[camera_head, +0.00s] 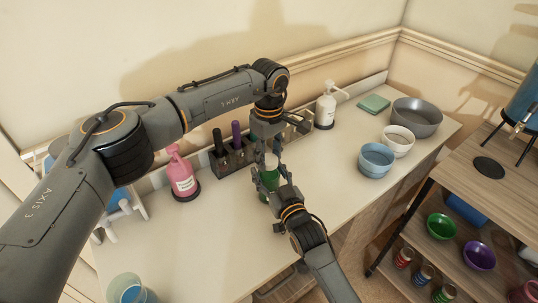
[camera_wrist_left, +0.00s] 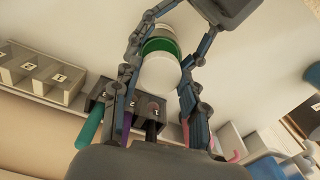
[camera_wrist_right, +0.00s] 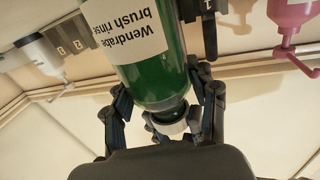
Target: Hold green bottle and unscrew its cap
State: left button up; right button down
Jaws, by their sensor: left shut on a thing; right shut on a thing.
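The green bottle (camera_head: 269,180) stands upright over the counter near the head view's middle, partly hidden by my grippers. Its white label and green body show in the right wrist view (camera_wrist_right: 152,75), upside down. The white cap (camera_wrist_left: 159,74) is between the left fingers in the left wrist view, at the bottle's top. My left gripper (camera_head: 267,158) comes from above and is shut on the cap. My right gripper (camera_head: 277,188) comes from the front and is shut on the bottle. Whether the cap has turned cannot be told.
A pink pump bottle (camera_head: 181,174) is to the left, a white pump bottle (camera_head: 326,107) behind right. Blue (camera_head: 376,160), white (camera_head: 397,141) and grey (camera_head: 417,117) bowls stand right. The front counter is mostly clear.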

pick_arm(q)
jog(key=n, duration=0.6)
jog(key=shift+n, duration=0.4)
jog(key=n, duration=1.4)
jog(key=shift+n, duration=0.4)
jog(key=n, duration=0.8)
jog(key=shift+r, duration=0.2)
jog(key=shift+r, duration=0.95)
